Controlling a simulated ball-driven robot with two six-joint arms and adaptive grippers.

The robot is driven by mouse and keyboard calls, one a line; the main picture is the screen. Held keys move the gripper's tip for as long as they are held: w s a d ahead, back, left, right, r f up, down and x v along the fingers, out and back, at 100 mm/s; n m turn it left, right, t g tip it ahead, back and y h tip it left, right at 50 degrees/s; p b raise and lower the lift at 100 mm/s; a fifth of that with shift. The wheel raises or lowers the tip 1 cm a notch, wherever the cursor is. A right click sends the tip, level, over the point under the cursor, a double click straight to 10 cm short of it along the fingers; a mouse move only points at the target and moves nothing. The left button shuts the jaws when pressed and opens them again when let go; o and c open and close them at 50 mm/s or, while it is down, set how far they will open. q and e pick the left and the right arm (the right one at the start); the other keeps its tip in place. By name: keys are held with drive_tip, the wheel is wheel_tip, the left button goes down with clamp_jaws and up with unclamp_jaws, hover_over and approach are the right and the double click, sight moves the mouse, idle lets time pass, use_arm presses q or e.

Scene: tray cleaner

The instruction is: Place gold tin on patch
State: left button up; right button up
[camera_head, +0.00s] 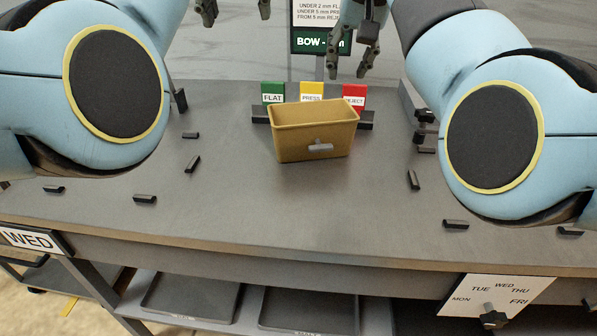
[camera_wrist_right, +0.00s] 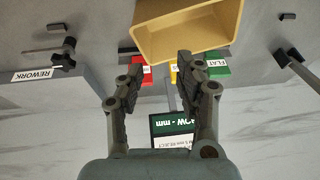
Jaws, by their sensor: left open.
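My left gripper (camera_head: 236,10) is open and empty at the top edge. I cannot make out a patch.
Green FLAT (camera_head: 272,92), yellow PRESS (camera_head: 311,91) and red REJECT (camera_head: 355,92) cards stand behind the tin. Small dark blocks, such as one at left (camera_head: 193,164), dot the table. A sign (camera_head: 321,42) rises behind. The table in front of the tin is bare.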

drive_tip(key=o, duration=0.5)
drive_tip(key=shift+o, duration=0.2)
drive_tip(key=shift+r, duration=0.1)
